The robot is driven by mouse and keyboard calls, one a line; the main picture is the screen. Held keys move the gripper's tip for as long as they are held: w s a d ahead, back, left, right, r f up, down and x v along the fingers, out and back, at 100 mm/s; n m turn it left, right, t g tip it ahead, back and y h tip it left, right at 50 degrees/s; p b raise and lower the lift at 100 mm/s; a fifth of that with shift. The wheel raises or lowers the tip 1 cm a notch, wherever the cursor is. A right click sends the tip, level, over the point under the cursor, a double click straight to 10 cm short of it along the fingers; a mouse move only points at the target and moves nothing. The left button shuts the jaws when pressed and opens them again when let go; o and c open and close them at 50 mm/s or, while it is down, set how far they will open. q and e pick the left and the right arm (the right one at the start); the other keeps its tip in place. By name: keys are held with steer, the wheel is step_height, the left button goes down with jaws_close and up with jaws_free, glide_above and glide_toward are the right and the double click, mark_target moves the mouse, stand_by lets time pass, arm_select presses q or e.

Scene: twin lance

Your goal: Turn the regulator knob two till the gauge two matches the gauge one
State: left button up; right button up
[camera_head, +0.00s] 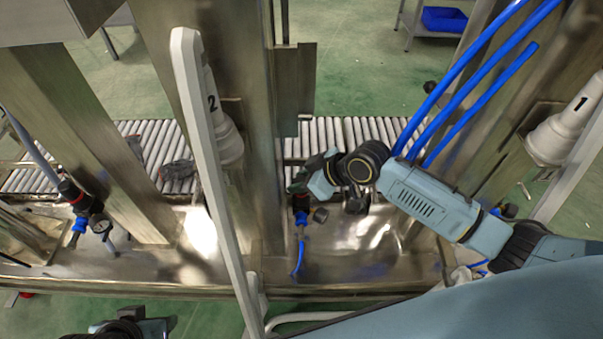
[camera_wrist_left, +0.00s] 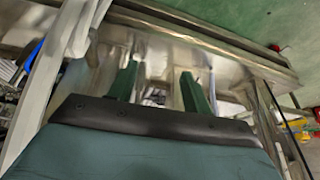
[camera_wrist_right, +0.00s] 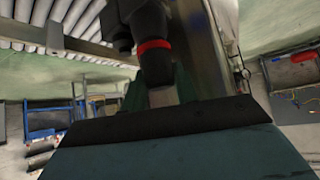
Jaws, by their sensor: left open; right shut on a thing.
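My right gripper (camera_head: 303,181) reaches in from the right and is shut on the dark knob at the top of the middle regulator (camera_head: 301,202). In the right wrist view the dark regulator body with a red ring (camera_wrist_right: 154,47) stands between the green fingers. A small gauge (camera_head: 320,215) sits beside that regulator; its dial cannot be read. Another regulator (camera_head: 70,190) with a red ring and a round gauge (camera_head: 100,223) is at the left; its needle is too small to read. My left gripper (camera_wrist_left: 158,84) is open and empty, away from both regulators.
A white lance marked 2 (camera_head: 223,135) and a pale bar (camera_head: 205,130) stand left of the middle regulator. A lance marked 1 (camera_head: 562,130) is at the right. Steel posts, blue hoses (camera_head: 470,75) and a roller conveyor (camera_head: 340,130) crowd the area.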

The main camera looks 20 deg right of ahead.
steer(key=m+t+h+p, duration=0.1)
steer(key=m+p, duration=0.1)
steer(key=p, duration=0.2)
steer(key=shift+w+r, duration=0.1)
steer(key=shift+r, duration=0.1)
steer(key=m+p, duration=0.1)
steer(key=p, duration=0.1)
steer(key=shift+t+h+p, duration=0.4)
steer(key=shift+f, duration=0.1)
arm_select(q)
steer(key=s+a+f+g, duration=0.1)
steer(key=s+a+f, duration=0.1)
steer(key=f, duration=0.3)
steer(key=s+a+f+y, duration=0.1)
steer(key=s+a+f, duration=0.1)
steer(key=f, duration=0.4)
steer(key=s+a+f+g, duration=0.1)
steer(key=s+a+f, duration=0.1)
steer(key=f, duration=0.4)
steer(key=shift+s+a+g, duration=0.25)
steer(key=shift+a+g, duration=0.05)
steer(key=shift+a, duration=0.55)
arm_select(e)
steer(key=o, duration=0.9)
steer(key=shift+o, duration=0.4)
steer(key=shift+f, duration=0.1)
arm_select(q)
steer(key=shift+r, duration=0.15)
arm_select(e)
steer(key=shift+s, duration=0.2)
